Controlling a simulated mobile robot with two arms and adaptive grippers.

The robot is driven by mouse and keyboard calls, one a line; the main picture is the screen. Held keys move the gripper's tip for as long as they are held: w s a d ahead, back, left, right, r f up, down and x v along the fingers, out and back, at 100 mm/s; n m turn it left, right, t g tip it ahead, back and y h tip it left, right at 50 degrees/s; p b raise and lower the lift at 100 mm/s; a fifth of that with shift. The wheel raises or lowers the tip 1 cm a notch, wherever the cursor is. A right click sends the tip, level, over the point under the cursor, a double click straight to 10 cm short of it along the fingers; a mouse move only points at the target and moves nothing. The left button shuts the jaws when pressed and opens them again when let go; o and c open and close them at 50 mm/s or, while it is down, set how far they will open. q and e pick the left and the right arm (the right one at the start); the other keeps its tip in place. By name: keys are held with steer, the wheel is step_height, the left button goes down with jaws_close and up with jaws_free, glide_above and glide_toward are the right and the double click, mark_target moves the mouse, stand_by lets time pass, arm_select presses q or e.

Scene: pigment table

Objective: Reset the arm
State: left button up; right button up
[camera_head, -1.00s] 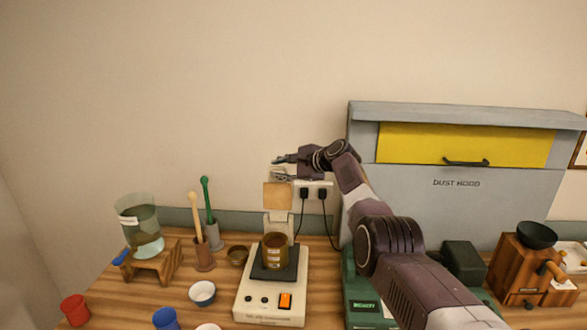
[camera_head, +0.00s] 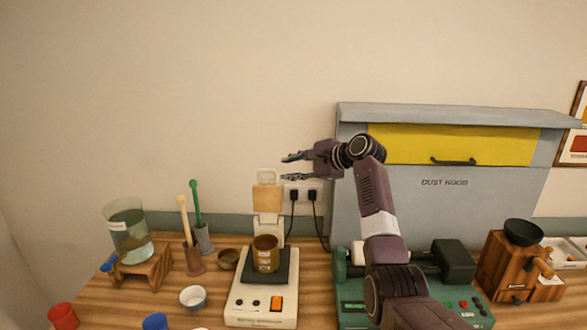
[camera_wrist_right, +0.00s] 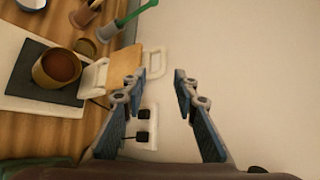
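My right gripper (camera_head: 292,167) is raised in front of the wall, above the white scale-like device and left of the dust hood. Its fingers are apart with nothing between them, and in the right wrist view the open gripper (camera_wrist_right: 155,85) faces the bare wall. My right arm reaches up from the lower right, bent at the wrist. My left gripper does not show in either view.
A brown jar (camera_head: 265,254) stands on the white device (camera_head: 262,312); it also shows in the right wrist view (camera_wrist_right: 57,68). A wall socket with black plugs (camera_head: 313,195) is below the gripper. The dust hood (camera_head: 450,205) stands right. A glass vessel (camera_head: 128,232) and grinder (camera_head: 508,268) stand at the sides.

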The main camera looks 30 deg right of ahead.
steer(key=shift+s+d+r, duration=0.15)
steer(key=shift+s+r, duration=0.1)
steer(key=shift+s, duration=0.35)
steer(key=shift+f, duration=0.1)
